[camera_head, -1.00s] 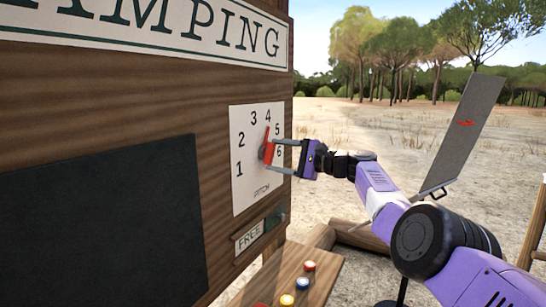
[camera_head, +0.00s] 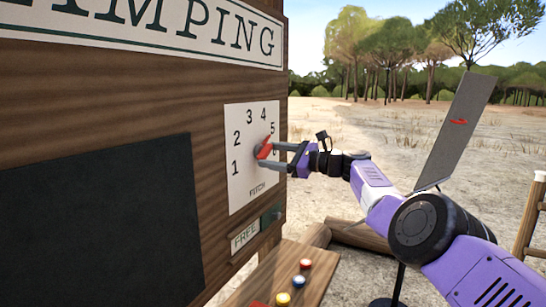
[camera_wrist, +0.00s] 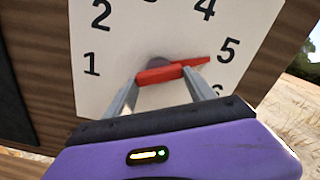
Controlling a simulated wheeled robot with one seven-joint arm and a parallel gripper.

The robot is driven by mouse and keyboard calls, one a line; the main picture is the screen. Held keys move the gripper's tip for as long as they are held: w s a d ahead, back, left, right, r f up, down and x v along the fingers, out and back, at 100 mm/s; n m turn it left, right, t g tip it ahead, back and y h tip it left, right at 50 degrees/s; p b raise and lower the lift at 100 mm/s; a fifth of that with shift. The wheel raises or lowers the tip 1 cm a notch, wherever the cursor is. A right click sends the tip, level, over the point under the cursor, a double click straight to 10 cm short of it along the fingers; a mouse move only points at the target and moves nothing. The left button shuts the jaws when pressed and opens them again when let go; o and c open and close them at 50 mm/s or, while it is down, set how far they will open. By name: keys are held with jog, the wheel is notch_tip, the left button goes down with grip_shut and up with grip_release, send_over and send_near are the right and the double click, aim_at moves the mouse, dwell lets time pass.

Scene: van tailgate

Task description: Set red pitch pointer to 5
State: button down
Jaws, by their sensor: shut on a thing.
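The red pointer (camera_head: 264,149) is mounted on the white PITCH dial (camera_head: 237,187), which carries numbers 1 to 6 on the wooden board. In the wrist view the pointer (camera_wrist: 172,72) reaches right from the grey hub (camera_wrist: 156,61), its thin tip close to the number 5 (camera_wrist: 228,50). It lines up with 5 or lies very slightly to the 6 side. My gripper (camera_head: 265,156) is shut on the pointer, one finger on each side, as the wrist view shows (camera_wrist: 162,78).
A FREE sign (camera_head: 245,236) sits below the dial. A small shelf (camera_head: 257,287) below holds several coloured buttons. A dark panel (camera_head: 95,225) is left of the dial. A tilted grey panel with a red mark (camera_head: 455,135) stands at right, behind my arm.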

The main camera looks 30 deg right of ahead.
jog(key=shift+d+f, duration=0.1)
jog(key=shift+f, duration=0.15)
jog(key=c, duration=0.7)
grip_release()
jog(key=o, duration=0.4)
jog(key=shift+r, duration=0.1)
jog(key=shift+r, duration=0.15)
